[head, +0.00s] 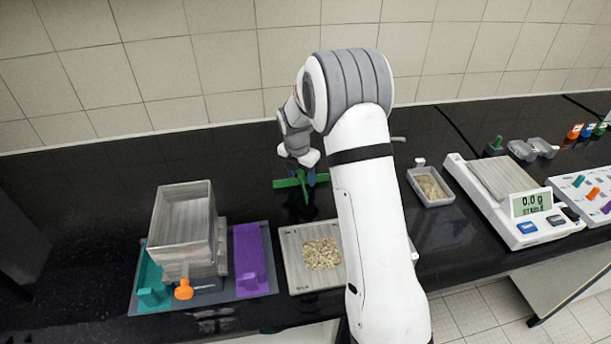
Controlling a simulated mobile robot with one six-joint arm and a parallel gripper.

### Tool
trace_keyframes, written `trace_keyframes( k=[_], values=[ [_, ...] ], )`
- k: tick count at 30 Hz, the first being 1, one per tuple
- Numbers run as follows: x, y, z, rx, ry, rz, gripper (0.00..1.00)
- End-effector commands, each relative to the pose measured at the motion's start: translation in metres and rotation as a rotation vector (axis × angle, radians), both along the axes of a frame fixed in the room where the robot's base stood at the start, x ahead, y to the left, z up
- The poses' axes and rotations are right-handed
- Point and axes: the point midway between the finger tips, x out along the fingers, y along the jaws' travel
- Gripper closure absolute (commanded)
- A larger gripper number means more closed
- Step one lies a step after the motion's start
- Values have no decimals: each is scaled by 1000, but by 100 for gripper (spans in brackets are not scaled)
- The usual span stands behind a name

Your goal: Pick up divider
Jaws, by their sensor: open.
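A green cross-shaped piece, which looks like the divider (289,183), is on or just above the black bench behind the grain tray. My gripper (308,174) is at the end of my arm, pointing down right over the divider. It is open. The fingers are small and partly hidden, so I cannot tell whether they are around the divider or just above it. A bit of blue shows at the divider's right side, close to my arm.
A tray with grain (291,244) lies in front of the divider, partly behind my arm. A sieve box (184,228) stands left between teal and purple pieces (249,262). Right are a small grain container (432,186) and a scale (527,230). The tiled wall stands behind.

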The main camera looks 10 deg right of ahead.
Motion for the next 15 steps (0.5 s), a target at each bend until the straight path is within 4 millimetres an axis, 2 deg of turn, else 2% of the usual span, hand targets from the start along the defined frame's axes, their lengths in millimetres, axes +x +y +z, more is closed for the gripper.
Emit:
trace_keyframes(
  k=[4, 15],
  values=[
    [0, 0, 0, 0, 0, 0, 46],
    [0, 0, 0, 0, 0, 0, 77]
  ],
)
